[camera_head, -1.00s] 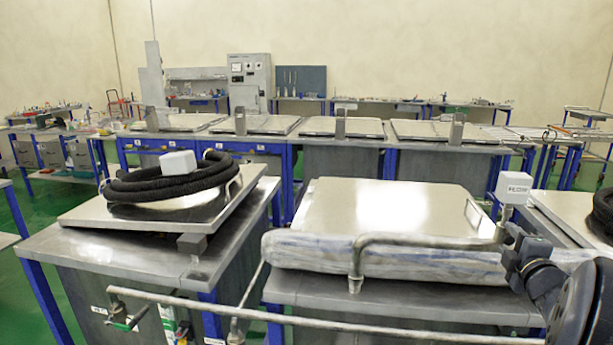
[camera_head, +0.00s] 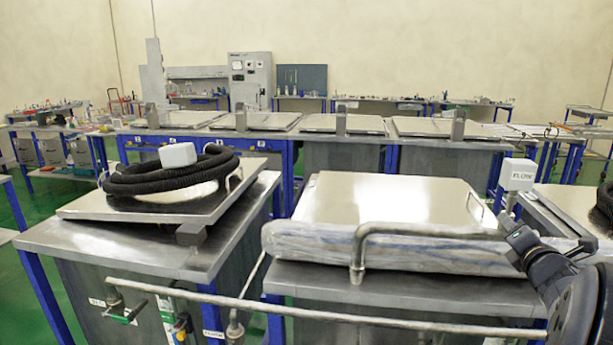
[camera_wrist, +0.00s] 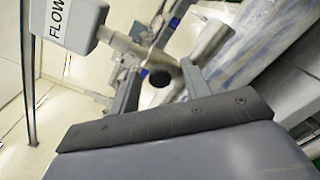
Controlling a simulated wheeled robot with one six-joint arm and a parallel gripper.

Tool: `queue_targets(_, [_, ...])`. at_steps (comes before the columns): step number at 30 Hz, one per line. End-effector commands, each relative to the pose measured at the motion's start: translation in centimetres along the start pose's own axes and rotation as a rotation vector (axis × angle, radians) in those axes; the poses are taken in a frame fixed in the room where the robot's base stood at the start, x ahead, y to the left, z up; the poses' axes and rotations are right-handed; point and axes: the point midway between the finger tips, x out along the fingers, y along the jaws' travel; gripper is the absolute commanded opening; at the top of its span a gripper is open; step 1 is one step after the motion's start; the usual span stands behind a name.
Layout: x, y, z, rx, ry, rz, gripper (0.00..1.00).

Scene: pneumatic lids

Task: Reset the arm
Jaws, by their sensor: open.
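My gripper (camera_head: 518,238) is at the right of the head view, close to the right end of the bent metal pipe (camera_head: 420,230) in front of the middle lid (camera_head: 390,200). In the wrist view my gripper (camera_wrist: 160,82) has its two grey fingers spread apart. A dark round end (camera_wrist: 158,77) shows between them; I cannot tell whether it touches either finger. A white box on a stem (camera_head: 517,175) stands just behind my gripper. It also shows in the wrist view (camera_wrist: 75,20), upper left, marked FLOW.
A tilted lid (camera_head: 140,208) carries a coiled black hose (camera_head: 170,175) at the left. A long pipe (camera_head: 300,307) runs across the front of the benches. More lidded benches stand behind, with green floor (camera_head: 45,255) at the left.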

Motion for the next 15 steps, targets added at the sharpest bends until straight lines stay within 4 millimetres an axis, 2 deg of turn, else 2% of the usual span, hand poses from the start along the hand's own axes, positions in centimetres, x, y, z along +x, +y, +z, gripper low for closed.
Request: queue_targets(15, [0.00, -0.03, -0.01, -0.367, -0.015, -0.002, 0.45])
